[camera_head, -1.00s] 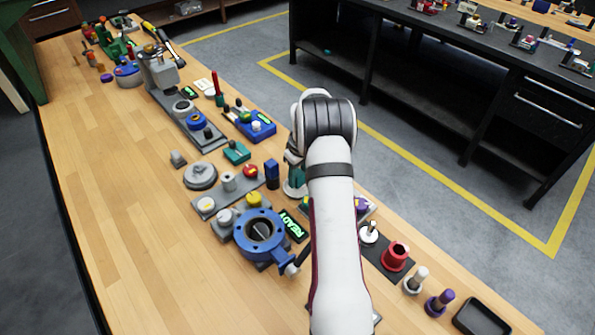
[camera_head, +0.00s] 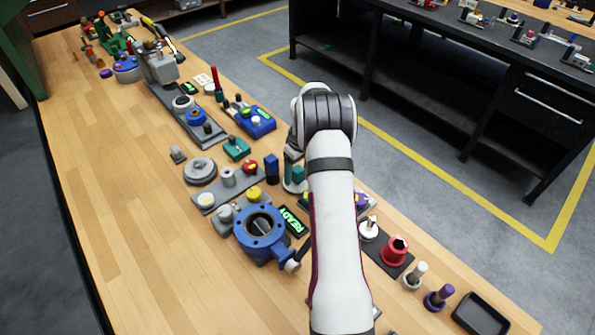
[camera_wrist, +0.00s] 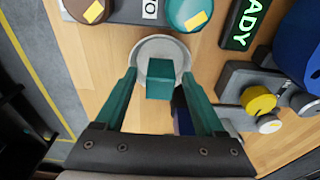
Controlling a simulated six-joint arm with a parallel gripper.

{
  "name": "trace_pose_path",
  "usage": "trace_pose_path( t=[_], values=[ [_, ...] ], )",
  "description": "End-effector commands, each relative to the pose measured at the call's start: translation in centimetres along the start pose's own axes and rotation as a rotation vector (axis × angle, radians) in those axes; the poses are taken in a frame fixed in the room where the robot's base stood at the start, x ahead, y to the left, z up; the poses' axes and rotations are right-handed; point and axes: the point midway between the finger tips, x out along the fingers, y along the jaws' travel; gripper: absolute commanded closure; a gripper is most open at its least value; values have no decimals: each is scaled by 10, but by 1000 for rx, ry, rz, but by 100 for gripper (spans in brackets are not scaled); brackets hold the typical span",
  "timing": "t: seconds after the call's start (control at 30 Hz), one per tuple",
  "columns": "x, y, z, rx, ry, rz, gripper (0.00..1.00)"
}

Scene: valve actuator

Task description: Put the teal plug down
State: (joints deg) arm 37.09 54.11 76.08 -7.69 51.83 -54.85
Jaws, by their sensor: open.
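The teal plug (camera_wrist: 160,80) is a square-topped block standing in a round white holder (camera_wrist: 172,49) in the wrist view. In the head view the plug (camera_head: 298,174) and its holder (camera_head: 291,187) show just left of my arm, partly covered. My gripper (camera_wrist: 159,73) is open, its two teal fingers on either side of the plug with visible gaps. The plug's lower end is hidden inside the holder or behind its own top. In the head view the fingers are mostly hidden by my arm.
A dark blue block (camera_head: 272,169) stands close beside the holder. The blue valve (camera_head: 261,232) and a READY display (camera_head: 292,220) lie nearby. A red flanged part (camera_head: 395,250) and a black tray (camera_head: 481,313) are at the right. The table's left side is bare wood.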

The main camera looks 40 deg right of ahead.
Motion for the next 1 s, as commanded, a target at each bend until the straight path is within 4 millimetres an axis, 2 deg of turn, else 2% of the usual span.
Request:
trace_pose_path(
  t=[0.33, 0.43, 0.8, 0.87, 0.9, 0.97, 1.0],
  values=[
    [-63, 0, -8, -1, 2, 2, 29],
    [-68, 0, -8, 0, 1, 0, 29],
    [-70, -1, -8, 1, 0, 0, 29],
    [-79, -12, -10, 9, 2, -3, 29],
    [-92, -28, -10, 23, 1, -10, 29],
    [-121, -66, -6, 60, -3, -25, 29],
    [-143, -100, 2, 93, -11, -40, 29]
  ],
)
